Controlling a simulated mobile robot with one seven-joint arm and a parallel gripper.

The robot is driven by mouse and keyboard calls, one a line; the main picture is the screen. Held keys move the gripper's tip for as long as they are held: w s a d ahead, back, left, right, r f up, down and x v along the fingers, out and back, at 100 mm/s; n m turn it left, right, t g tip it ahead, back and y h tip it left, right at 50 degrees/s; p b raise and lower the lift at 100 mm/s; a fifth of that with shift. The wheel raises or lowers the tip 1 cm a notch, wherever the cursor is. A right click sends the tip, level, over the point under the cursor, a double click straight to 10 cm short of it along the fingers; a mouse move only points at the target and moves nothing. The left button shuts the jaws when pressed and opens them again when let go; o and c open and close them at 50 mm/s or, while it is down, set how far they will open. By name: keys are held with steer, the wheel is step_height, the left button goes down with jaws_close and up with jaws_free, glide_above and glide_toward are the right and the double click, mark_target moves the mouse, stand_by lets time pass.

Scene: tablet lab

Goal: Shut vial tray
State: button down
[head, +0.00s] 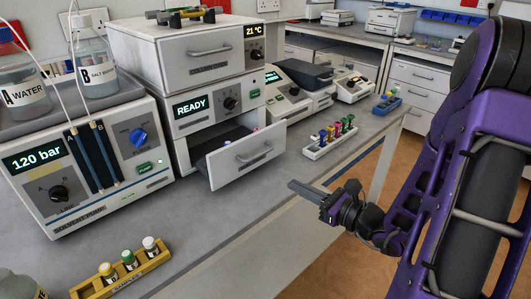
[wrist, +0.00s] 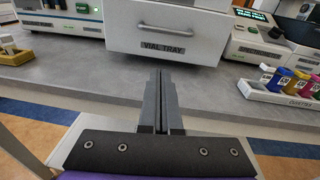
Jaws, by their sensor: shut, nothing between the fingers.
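The vial tray (head: 240,160) is a grey-white drawer with a bar handle, pulled out from the lower part of the unit marked READY (head: 205,105). In the wrist view its front (wrist: 168,32) carries the label VIAL TRAY, with the handle (wrist: 168,25) above the label. Inside the drawer, small coloured items show only in part. My gripper (head: 300,190) is shut and empty, in front of the drawer and to its lower right, near the bench's front edge. In the wrist view its closed fingers (wrist: 159,80) point toward the drawer front, with a gap between them.
A white rack of coloured vials (head: 328,140) stands on the bench right of the drawer. A yellow samples rack (head: 125,270) stands at the front left. The solvent pump (head: 90,165) is left of the drawer. Bare bench (head: 215,215) lies before the drawer.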

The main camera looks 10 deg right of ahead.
steer(key=shift+m+t+h, duration=0.3)
steer(key=shift+m+t, duration=0.3)
steer(key=shift+t, duration=0.1)
steer(key=x, duration=0.9)
steer(key=d+r+x, duration=0.1)
steer(key=x, duration=0.3)
steer(key=shift+w+a+b, duration=0.15)
steer(key=shift+w+b, duration=0.2)
steer(key=shift+w, duration=0.1)
steer(key=shift+w, duration=0.1)
steer(key=shift+w+a, duration=0.1)
steer(key=shift+w, duration=0.15)
steer(key=b+x, duration=0.1)
steer(key=x, duration=0.9)
steer(key=shift+w+a+f, duration=0.1)
steer(key=shift+a+f, duration=0.05)
steer(key=shift+a, duration=0.05)
steer(key=shift+r, duration=0.3)
